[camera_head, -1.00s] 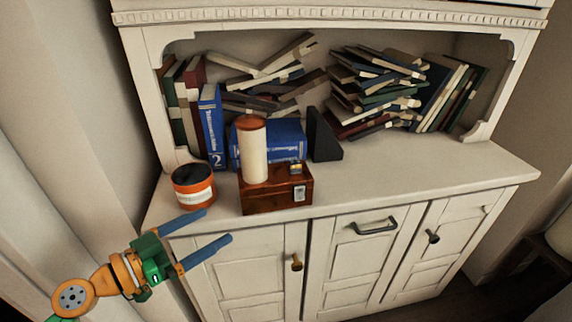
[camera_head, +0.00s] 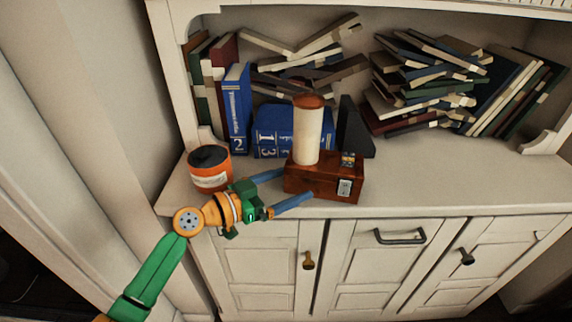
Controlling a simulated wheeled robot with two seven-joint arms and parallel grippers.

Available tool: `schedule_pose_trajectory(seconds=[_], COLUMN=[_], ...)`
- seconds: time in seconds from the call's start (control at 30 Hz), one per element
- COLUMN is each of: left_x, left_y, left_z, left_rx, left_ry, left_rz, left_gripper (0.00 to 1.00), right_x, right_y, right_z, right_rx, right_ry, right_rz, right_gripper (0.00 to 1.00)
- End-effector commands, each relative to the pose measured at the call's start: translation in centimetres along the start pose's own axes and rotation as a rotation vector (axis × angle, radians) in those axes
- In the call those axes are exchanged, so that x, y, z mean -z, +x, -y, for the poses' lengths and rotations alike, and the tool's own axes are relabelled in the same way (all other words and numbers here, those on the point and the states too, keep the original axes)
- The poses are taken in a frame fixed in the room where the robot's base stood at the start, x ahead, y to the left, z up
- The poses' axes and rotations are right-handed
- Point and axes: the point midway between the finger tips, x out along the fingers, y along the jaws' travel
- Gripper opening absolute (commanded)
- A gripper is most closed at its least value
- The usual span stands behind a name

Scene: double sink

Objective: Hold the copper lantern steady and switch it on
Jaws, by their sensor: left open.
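The copper lantern has a reddish-brown box base (camera_head: 325,186) and an upright pale cylinder (camera_head: 308,138) with a copper cap. It stands on the cabinet top near the front edge. My right gripper is not in view.
An orange and black round container (camera_head: 209,168) stands just left and behind my left gripper. Blue books (camera_head: 290,131) and a black bookend (camera_head: 354,130) stand close behind the lantern. The cabinet top (camera_head: 450,180) to the right is clear.

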Motion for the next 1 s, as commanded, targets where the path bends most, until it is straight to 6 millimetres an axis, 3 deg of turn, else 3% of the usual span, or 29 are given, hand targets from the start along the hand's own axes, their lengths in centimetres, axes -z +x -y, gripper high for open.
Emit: schedule_pose_trajectory(seconds=[0.23,0.6,0.83,1.0], left_x=[0.07,0.06,0.05,0.05], left_y=[0.09,0.06,0.06,0.05], left_z=[0.0,0.0,0.0,0.01], left_rx=[0.0,0.0,0.0,0.0], left_ry=[-0.001,-0.001,-0.001,-0.001], left_rz=[0.0,0.0,0.0,0.0], left_gripper=[1.0,0.0,0.03,0.49], right_x=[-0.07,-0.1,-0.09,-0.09], right_y=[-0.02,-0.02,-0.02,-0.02], right_z=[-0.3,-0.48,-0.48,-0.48], right_rx=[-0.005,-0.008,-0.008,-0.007], right_ry=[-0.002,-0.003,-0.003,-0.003], right_rz=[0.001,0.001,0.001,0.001], right_gripper=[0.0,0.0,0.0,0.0])
